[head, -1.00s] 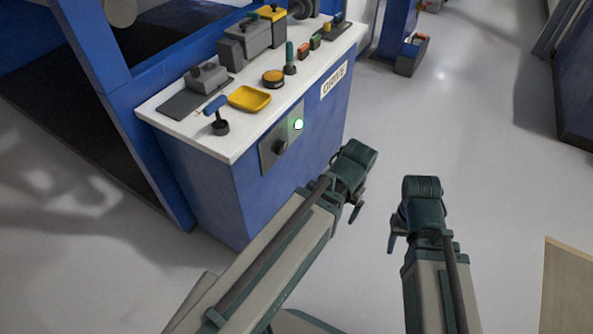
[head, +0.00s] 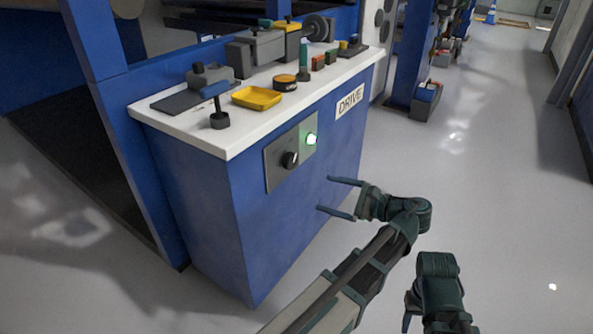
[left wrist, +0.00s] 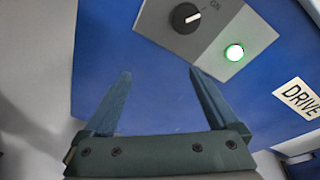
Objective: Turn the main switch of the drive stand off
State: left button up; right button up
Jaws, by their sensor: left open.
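The drive stand (head: 215,200) is a blue cabinet with a white top and a DRIVE label (head: 350,101). On its front a grey plate (head: 274,174) carries a black rotary main switch (head: 290,159) and a lit green lamp (head: 311,139). In the left wrist view the switch (left wrist: 185,18) shows a white pointer line aimed towards the ON mark (left wrist: 214,5). My left gripper (head: 325,195) is open and empty in front of the stand, below and right of the switch, apart from it. My right gripper (head: 408,318) is at the bottom edge, partly cut off; its jaws are unclear.
A grey bin (head: 427,101) stands on the floor behind right. The floor on the right is clear.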

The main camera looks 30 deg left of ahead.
pick_arm(q)
jog(key=m+y, duration=0.1)
jog(key=y, duration=0.1)
send_near(294, 163)
jog(key=a, duration=0.9)
jog(key=shift+w+a, duration=0.1)
jog(key=shift+w, duration=0.15)
jog(key=c, duration=1.4)
